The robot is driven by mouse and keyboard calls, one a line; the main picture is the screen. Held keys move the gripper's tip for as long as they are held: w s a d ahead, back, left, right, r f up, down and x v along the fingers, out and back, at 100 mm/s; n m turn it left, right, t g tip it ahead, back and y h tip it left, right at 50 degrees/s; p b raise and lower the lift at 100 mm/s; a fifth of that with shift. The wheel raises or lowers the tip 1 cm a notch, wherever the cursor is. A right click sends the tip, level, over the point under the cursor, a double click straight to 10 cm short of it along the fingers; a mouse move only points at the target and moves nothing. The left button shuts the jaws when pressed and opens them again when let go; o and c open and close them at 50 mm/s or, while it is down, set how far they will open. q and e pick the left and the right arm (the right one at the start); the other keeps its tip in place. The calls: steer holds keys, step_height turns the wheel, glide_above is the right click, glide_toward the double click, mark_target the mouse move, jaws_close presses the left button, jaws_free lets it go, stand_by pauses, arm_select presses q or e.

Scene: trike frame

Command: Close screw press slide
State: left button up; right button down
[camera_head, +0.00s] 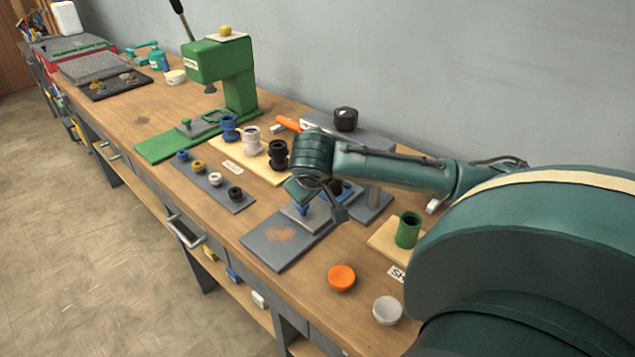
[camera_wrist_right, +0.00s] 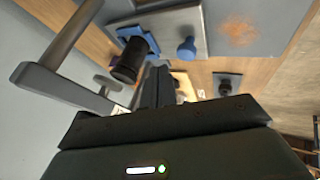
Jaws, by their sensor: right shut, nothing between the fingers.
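The grey screw press has a black knob (camera_head: 346,119) on its top and a long grey base plate (camera_head: 270,250) with a rusty patch. Its light grey slide (camera_head: 318,222) lies on the base, with a blue knob (camera_head: 303,209) at the front end. In the right wrist view the blue knob (camera_wrist_right: 187,47) stands on the slide (camera_wrist_right: 185,18), beside a black cylinder (camera_wrist_right: 128,65) in a blue holder (camera_wrist_right: 133,38). My right gripper (camera_wrist_right: 158,87) is shut and empty, apart from the knob. My right arm hides part of the press in the head view. My left gripper is out of view.
A green press (camera_head: 225,70) stands further left. Blue, white and black parts (camera_head: 252,137) stand on a wooden board between the presses. The press's grey frame (camera_wrist_right: 62,85) is close to my gripper.

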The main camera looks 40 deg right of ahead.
mark_target(330, 187)
steer(key=x, duration=0.8)
steer(key=shift+f, duration=0.15)
steer(key=shift+w+d+f, duration=0.25)
steer(key=shift+f, duration=0.1)
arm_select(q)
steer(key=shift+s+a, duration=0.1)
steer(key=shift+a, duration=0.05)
arm_select(e)
steer(key=d+p, duration=0.1)
steer(key=d, duration=0.2)
steer(key=shift+w+d, duration=0.1)
steer(key=shift+d, duration=0.2)
steer(key=shift+w+d, duration=0.1)
steer(key=shift+d, duration=0.2)
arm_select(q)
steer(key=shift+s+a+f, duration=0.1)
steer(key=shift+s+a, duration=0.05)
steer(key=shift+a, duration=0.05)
